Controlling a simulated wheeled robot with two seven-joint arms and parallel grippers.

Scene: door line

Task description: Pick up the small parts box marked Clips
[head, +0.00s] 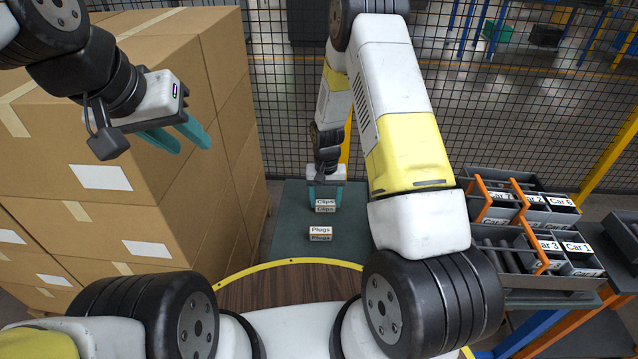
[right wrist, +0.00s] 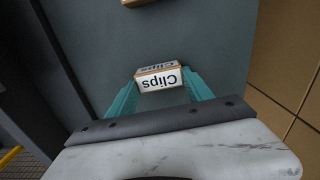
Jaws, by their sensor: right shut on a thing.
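The small Clips box (head: 325,206), cardboard-coloured with white labels, is over the grey-green table top (head: 293,207). It also shows in the right wrist view (right wrist: 160,80), where its label reads Clips upside down. My right gripper (head: 325,199) has its teal fingers on both sides of the box and is shut on it. Whether the box touches the table is hard to tell. A similar box marked Plugs (head: 320,233) sits on the table, nearer to me. My left gripper (head: 181,138) is open and empty, in front of the stacked cartons.
Large stacked cartons (head: 105,180) stand at the left, close to the table. A dark mesh fence (head: 280,120) runs behind. At the right are grey trays (head: 535,282) with orange handles and bins labelled Car. The table around the boxes is clear.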

